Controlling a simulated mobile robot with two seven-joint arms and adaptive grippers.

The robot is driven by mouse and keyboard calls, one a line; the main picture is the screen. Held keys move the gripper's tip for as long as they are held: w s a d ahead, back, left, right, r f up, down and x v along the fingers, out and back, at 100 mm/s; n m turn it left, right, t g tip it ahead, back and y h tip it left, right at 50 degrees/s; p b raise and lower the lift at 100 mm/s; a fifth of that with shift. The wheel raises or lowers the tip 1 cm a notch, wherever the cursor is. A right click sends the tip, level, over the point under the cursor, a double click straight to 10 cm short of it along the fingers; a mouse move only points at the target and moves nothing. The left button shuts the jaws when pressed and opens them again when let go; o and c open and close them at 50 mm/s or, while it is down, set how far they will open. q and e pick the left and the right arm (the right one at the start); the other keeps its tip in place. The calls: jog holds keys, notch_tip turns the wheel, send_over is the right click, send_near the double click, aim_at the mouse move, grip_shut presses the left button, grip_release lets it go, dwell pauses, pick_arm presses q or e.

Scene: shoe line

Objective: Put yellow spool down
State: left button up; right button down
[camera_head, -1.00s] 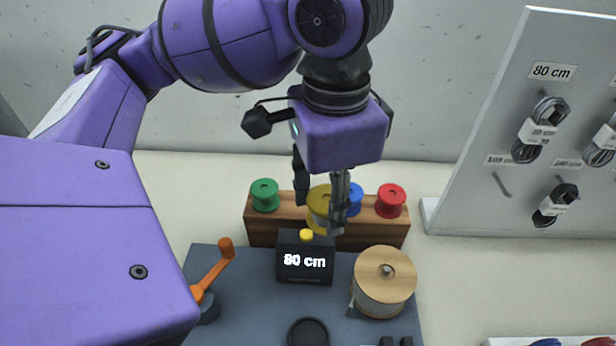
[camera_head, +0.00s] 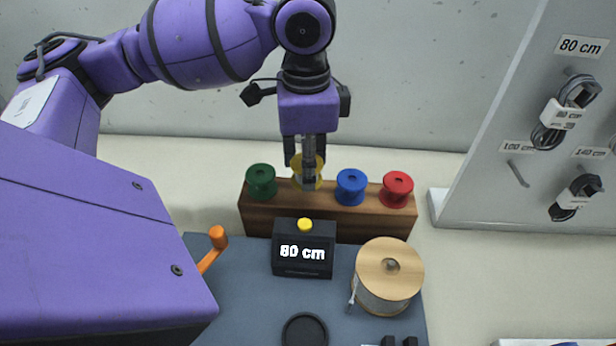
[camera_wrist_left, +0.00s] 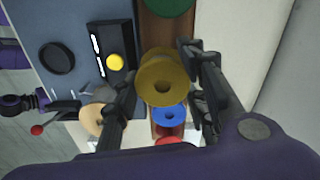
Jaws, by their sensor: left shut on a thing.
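The yellow spool (camera_head: 314,172) is between the fingers of my left gripper (camera_head: 307,170), which is shut on it. In the head view it is over the wooden rack (camera_head: 300,218), in the gap between the green spool (camera_head: 261,181) and the blue spool (camera_head: 351,186). The left wrist view shows the yellow spool (camera_wrist_left: 162,84) close up between the two fingers (camera_wrist_left: 165,85), with the blue spool (camera_wrist_left: 170,116) beyond it. I cannot tell whether its base touches the rack.
A red spool (camera_head: 397,188) stands at the rack's right end. In front are a black box reading 80 cm (camera_head: 303,258), a wooden-topped wire reel (camera_head: 390,270) and an orange crank handle (camera_head: 216,243). A white panel with cable coils (camera_head: 500,130) stands at right.

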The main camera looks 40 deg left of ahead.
pick_arm(q)
jog(key=shift+w+a+f, duration=0.25)
jog(key=shift+a+f, duration=0.05)
jog(key=shift+f, duration=0.15)
notch_tip(320, 180, down, 3)
jog(key=shift+w+a+f+b, duration=0.1)
jog(key=shift+f+b, duration=0.05)
jog(key=shift+b, duration=0.15)
pick_arm(e)
jog(key=shift+s+f, duration=0.55)
jog(key=shift+d, duration=0.1)
jog(key=shift+r, duration=0.1)
pick_arm(q)
jog(key=o, duration=1.4)
jog(key=shift+f, duration=0.1)
